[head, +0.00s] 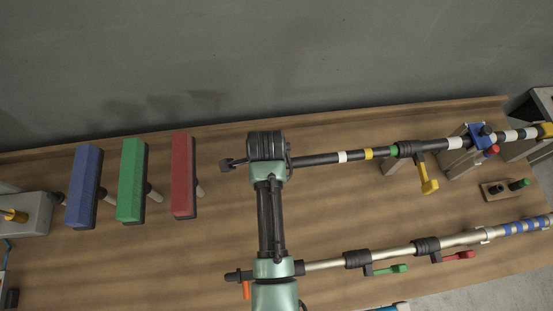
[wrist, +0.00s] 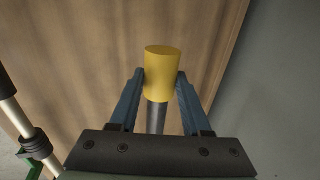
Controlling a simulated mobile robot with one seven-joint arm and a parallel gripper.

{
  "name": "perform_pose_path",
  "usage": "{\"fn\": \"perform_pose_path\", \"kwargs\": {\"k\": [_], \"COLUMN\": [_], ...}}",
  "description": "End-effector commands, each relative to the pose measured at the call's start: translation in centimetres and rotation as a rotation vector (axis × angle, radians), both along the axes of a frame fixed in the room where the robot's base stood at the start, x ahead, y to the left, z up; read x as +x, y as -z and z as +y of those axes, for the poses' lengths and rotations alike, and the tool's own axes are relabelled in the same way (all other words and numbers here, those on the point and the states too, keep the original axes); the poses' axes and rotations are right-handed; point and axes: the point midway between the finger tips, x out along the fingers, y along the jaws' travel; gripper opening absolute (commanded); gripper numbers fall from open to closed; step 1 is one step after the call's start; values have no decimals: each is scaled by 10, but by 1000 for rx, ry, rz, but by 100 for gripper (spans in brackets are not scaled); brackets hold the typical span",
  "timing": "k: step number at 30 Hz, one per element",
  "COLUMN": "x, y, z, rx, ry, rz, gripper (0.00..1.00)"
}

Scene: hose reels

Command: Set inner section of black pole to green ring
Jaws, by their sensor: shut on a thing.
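The black pole (head: 321,159) runs across the back of the table. Its inner section bears a white ring (head: 342,156), a yellow ring (head: 368,153) and a green ring (head: 393,151). The green ring shows right at the left mouth of the black collar (head: 407,149), which has a yellow lever (head: 428,185). My gripper (wrist: 161,78) is shut on a yellow knob (wrist: 162,65) on a grey stem. In the head view my arm covers the pole near its left end, and the knob and fingertips are hidden there.
A silver pole (head: 325,264) with green (head: 390,269) and red (head: 458,256) levers lies in front. Blue (head: 83,187), green (head: 131,180) and red (head: 183,175) bars stand left. A stand with a blue clamp (head: 477,134) holds the black pole at right.

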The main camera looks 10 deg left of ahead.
Motion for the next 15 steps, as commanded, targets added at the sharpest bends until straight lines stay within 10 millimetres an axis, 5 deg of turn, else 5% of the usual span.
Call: {"fn": "perform_pose_path", "kwargs": {"k": [5, 6, 11, 15], "x": [0, 0, 1, 1], "y": [0, 0, 0, 0], "z": [0, 0, 0, -1], "rx": [1, 1, 1, 0], "ry": [-1, -1, 0, 0], "rz": [-1, -1, -1, -1], "gripper": [0, 51, 78, 78]}}
